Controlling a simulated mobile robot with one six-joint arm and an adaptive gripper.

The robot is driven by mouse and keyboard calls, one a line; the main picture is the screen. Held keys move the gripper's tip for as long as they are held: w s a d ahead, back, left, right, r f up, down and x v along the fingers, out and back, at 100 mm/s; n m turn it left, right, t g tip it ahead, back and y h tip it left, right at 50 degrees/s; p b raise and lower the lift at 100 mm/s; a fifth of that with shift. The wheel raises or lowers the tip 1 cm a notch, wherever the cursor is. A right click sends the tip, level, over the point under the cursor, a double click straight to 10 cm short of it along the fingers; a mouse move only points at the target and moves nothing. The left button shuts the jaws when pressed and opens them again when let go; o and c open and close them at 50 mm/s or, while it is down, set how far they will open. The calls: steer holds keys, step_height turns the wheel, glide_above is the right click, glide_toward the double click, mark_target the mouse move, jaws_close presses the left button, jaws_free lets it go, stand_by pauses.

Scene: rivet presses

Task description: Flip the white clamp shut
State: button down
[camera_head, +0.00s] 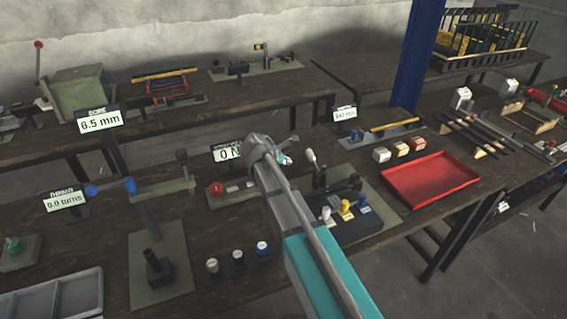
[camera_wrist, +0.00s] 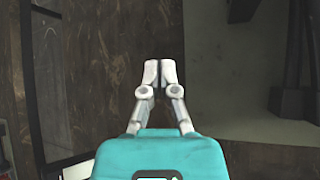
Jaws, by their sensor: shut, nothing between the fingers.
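What looks like the white clamp (camera_head: 311,157) is a dark lever with a white tip, standing roughly upright on a grey-green plate just right of my wrist in the head view. Its dark base is partly behind my arm. My gripper (camera_wrist: 160,72) is shut and empty in the wrist view, fingertips together, above the border between dark wood and a grey-green plate. Dark upright parts (camera_wrist: 291,70) stand on that plate to its right; I cannot tell whether they belong to the clamp. In the head view my wrist hides most of the gripper.
Blue, yellow and white knobs (camera_head: 346,208) sit on a dark block close right of my arm. A red tray (camera_head: 431,178) lies farther right. A lever press (camera_head: 160,184) and several capped pegs (camera_head: 238,257) stand left. A blue post (camera_head: 416,55) rises behind.

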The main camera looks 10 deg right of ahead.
steer(key=b+x, duration=0.4)
steer(key=x, duration=0.3)
steer(key=shift+d+f+b, duration=0.1)
steer(key=shift+f+b, duration=0.05)
steer(key=shift+b, duration=0.15)
steer(key=shift+s+d+r+p, duration=0.1)
steer(key=shift+d+r+p, duration=0.15)
steer(key=shift+r+p, duration=0.5)
steer(key=shift+s+d+r+p, duration=0.1)
steer(key=shift+d+r+p, duration=0.25)
steer(key=shift+r+p, duration=0.2)
steer(key=shift+s+d+r+p, duration=0.1)
steer(key=shift+d+r+p, duration=0.3)
steer(key=shift+r+p, duration=0.15)
steer(key=shift+s+d+r+t, duration=0.1)
steer(key=shift+s+r+t, duration=0.05)
steer(key=shift+r+t, duration=0.25)
